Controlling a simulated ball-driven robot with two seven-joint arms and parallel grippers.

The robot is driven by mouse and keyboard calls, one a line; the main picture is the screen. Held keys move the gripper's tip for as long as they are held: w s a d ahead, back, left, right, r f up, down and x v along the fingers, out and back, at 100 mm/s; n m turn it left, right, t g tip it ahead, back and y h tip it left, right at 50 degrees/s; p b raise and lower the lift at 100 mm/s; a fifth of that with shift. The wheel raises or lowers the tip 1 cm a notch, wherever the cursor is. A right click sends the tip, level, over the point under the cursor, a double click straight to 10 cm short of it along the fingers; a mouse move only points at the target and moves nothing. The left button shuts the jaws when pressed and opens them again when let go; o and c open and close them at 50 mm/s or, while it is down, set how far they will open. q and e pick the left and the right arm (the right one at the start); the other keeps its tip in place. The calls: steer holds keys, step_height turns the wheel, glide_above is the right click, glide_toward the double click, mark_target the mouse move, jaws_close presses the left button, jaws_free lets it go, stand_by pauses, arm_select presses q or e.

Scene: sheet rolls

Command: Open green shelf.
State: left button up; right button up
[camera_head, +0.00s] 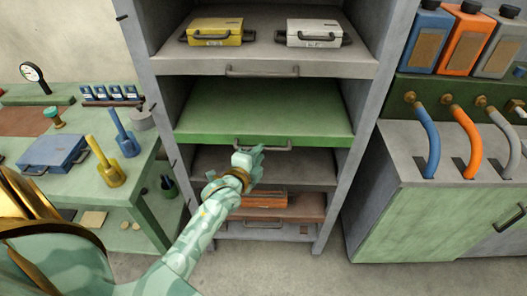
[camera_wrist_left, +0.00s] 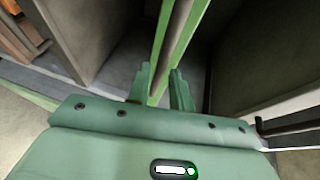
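The green shelf (camera_head: 262,105) is an empty flat board in the grey rack, and its front edge looks about level with the rack's front. Its dark bar handle (camera_head: 285,146) is at the middle of the green front edge. My left gripper (camera_head: 250,154) is at the handle's left part, just in front of and below the green edge, and covers some of it. In the left wrist view the two fingers (camera_wrist_left: 160,88) stand apart, with the green edge and dark handle bar (camera_wrist_left: 177,30) running between them. Contact cannot be made out. My right gripper is not in view.
A grey shelf (camera_head: 265,60) above holds a yellow case (camera_head: 214,32) and a white case (camera_head: 312,34). Lower shelves hold an orange-brown item (camera_head: 264,200). A green workbench (camera_head: 120,180) stands left, a cabinet with hoses (camera_head: 400,190) right. Floor in front is clear.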

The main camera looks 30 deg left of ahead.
arm_select(q)
steer(key=shift+b+x, duration=0.35)
steer(key=shift+x, duration=1.4)
jaws_close()
steer(key=shift+d, duration=0.1)
